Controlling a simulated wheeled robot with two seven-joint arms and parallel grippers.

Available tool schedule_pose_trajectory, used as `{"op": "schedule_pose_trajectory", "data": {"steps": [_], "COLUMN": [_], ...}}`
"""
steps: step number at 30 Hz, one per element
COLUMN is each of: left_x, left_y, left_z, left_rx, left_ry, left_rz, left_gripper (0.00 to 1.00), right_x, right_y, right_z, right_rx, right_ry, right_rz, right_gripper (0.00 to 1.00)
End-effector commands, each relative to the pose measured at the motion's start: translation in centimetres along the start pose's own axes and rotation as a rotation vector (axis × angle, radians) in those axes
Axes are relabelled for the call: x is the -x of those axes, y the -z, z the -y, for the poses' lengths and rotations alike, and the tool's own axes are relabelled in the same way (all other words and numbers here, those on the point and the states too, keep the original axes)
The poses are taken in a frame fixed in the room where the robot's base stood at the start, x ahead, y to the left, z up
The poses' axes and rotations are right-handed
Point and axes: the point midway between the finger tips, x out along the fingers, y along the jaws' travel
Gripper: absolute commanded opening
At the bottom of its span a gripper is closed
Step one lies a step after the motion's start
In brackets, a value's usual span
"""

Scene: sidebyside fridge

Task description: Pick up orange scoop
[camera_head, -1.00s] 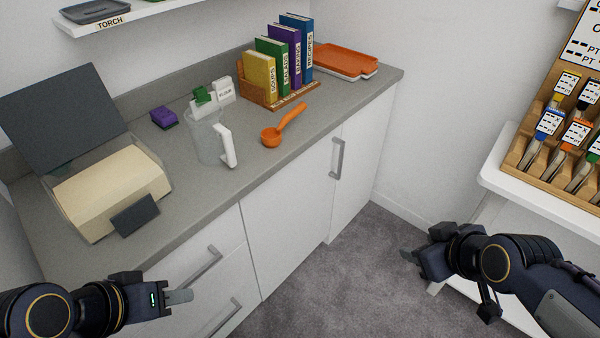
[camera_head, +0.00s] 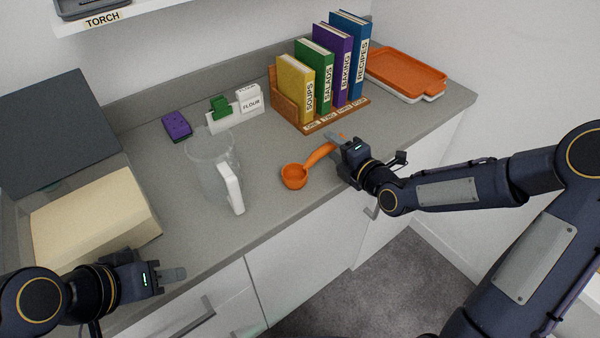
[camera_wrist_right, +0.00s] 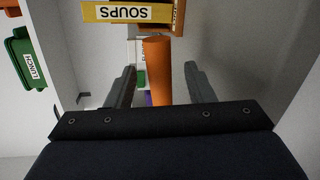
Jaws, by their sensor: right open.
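The orange scoop (camera_head: 296,176) rests on the grey counter, its bowl toward the left and its handle pointing up and right toward my right gripper. My right gripper (camera_head: 341,142) is at the handle end, above the counter. In the right wrist view, the orange handle (camera_wrist_right: 157,72) shows between the two spread fingers of the right gripper (camera_wrist_right: 158,85), with gaps on both sides. My left gripper (camera_head: 172,274) is at the lower left, in front of the counter and away from the scoop; its finger opening is not clear.
A clear jug (camera_head: 213,165) with a white handle stands left of the scoop. The book rack (camera_head: 284,101) with several books is behind it. A flour box (camera_head: 249,99) and purple block (camera_head: 177,125) sit farther back.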

Motion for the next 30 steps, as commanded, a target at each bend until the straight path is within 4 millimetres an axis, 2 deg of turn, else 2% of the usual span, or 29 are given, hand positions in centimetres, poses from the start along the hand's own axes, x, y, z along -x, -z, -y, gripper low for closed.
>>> {"op": "schedule_pose_trajectory", "data": {"steps": [3, 7, 16, 27, 30], "left_x": [0.9, 1.1, 1.1, 1.1, 1.1], "left_y": [0.5, 0.6, 0.6, 0.6, 0.6], "left_z": [-0.4, -0.5, -0.5, -0.5, -0.5], "left_rx": [0.000, 0.000, 0.000, 0.000, 0.000], "left_ry": [0.000, 0.000, 0.000, 0.000, 0.000], "left_rz": [0.000, 0.000, 0.000, 0.000, 0.000], "left_gripper": [0.36, 0.36, 0.36, 0.36, 0.36], "right_x": [-1.8, -3.3, -3.7, -3.6, -3.6], "right_y": [0.4, 0.3, 0.3, 0.3, 0.3], "right_z": [-0.3, -0.2, -0.1, -0.1, -0.1], "right_rx": [-0.004, -0.003, -0.001, -0.001, -0.002], "right_ry": [0.000, 0.001, 0.001, 0.001, 0.001], "right_rz": [-0.004, -0.002, 0.000, 0.000, 0.000], "right_gripper": [0.48, 0.48, 0.47, 0.00, 0.00]}}
